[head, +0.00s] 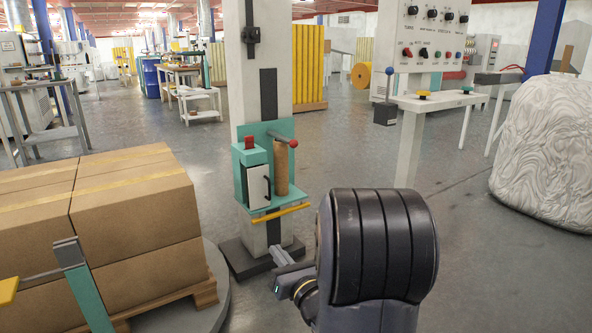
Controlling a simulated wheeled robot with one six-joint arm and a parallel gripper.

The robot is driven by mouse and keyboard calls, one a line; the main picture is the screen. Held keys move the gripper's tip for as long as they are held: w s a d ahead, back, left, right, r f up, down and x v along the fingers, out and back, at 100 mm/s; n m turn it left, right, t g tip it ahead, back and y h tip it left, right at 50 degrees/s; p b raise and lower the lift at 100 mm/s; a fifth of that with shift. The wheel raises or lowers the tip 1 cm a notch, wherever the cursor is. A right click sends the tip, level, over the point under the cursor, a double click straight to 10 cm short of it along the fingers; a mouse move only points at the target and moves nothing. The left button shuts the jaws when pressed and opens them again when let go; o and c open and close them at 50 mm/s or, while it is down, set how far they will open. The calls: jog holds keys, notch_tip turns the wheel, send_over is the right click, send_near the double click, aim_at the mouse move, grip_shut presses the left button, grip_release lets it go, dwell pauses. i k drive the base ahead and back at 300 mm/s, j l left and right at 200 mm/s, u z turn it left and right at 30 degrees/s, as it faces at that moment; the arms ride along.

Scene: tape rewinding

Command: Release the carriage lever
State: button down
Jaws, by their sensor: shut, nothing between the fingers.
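The teal carriage (283,128) is mounted on the tall pale column in the middle of the head view. A grey lever with a red ball end (293,143) sticks out at its upper right, above a brown upright roll (281,170). A red part (249,142) sits on the carriage's upper left, above a white box with a black handle (258,187). I cannot tell for certain which one is the carriage lever. My gripper (279,254) is shut and empty, below the carriage and apart from it, partly hidden by my arm.
A yellow bar (281,212) runs along the carriage's lower edge. Stacked cardboard boxes (135,205) on a pallet stand at left. A control panel (436,33) with knobs and a white table (440,102) are at right. A large wrapped load (548,150) stands far right. Open floor lies between.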

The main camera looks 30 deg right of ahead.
aim_at(294, 143)
jog(key=i+l, duration=0.55)
jog(key=l, duration=0.15)
jog(key=i+l, duration=0.55)
jog(key=l, duration=0.15)
jog(key=k+l+z, duration=0.05)
